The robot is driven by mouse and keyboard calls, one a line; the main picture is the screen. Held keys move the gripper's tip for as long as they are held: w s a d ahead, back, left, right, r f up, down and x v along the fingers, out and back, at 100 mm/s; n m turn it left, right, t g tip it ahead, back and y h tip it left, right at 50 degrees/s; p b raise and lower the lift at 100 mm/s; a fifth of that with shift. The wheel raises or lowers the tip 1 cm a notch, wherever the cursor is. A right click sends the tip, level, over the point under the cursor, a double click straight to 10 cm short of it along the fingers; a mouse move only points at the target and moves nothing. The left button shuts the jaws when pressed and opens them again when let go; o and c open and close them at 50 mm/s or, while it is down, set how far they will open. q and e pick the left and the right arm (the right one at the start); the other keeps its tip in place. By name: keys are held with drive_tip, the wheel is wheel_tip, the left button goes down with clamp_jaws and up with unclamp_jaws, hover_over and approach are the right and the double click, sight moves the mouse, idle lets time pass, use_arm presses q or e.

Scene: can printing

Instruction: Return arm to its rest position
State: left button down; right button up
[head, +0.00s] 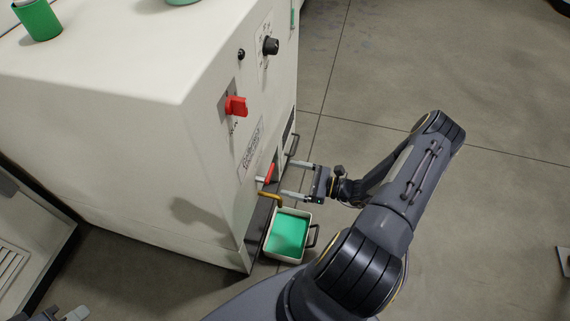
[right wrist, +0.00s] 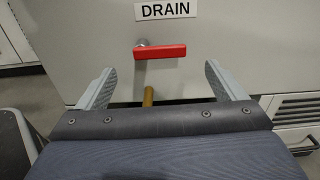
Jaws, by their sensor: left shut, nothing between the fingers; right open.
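My right gripper (head: 291,179) is open and empty in the head view, low at the side of the white machine (head: 130,140). In the right wrist view its two fingers (right wrist: 164,88) stand wide apart with the red drain handle (right wrist: 160,52) beyond and between them, not gripped. The red handle also shows in the head view (head: 268,173). The brass drain pipe (head: 268,196) hangs below it. My left gripper (head: 72,316) shows only partly at the bottom left edge of the head view, away from the machine.
A white container (head: 270,250) of green liquid (head: 288,234) sits on the floor under the drain pipe. A red switch (head: 236,106) and a black knob (head: 270,46) stick out of the machine. A green cup (head: 38,20) stands on top. Floor at right is mostly clear.

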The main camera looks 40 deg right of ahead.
drive_tip(key=s+a+r+n+g, duration=0.1)
drive_tip(key=a+r+n+g, duration=0.35)
drive_tip(key=r+n, duration=0.35)
drive_tip(key=s+a+r+n+g, duration=0.2)
drive_tip(key=a+r+n+g, duration=0.3)
drive_tip(key=r, duration=0.5)
drive_tip(key=s+a+r+n+t+h, duration=0.1)
drive_tip(key=s+a+r+n+h, duration=0.2)
drive_tip(key=s+r+n+h, duration=0.7)
drive_tip(key=s+r+n+y+p, duration=0.2)
drive_tip(key=s+r+n+p, duration=0.1)
drive_tip(key=r+p, duration=2.3)
drive_tip(key=shift+s+r+p, duration=0.2)
drive_tip(key=shift+r+p, duration=0.15)
drive_tip(key=shift+r, duration=0.5)
drive_tip(key=shift+c, duration=0.3)
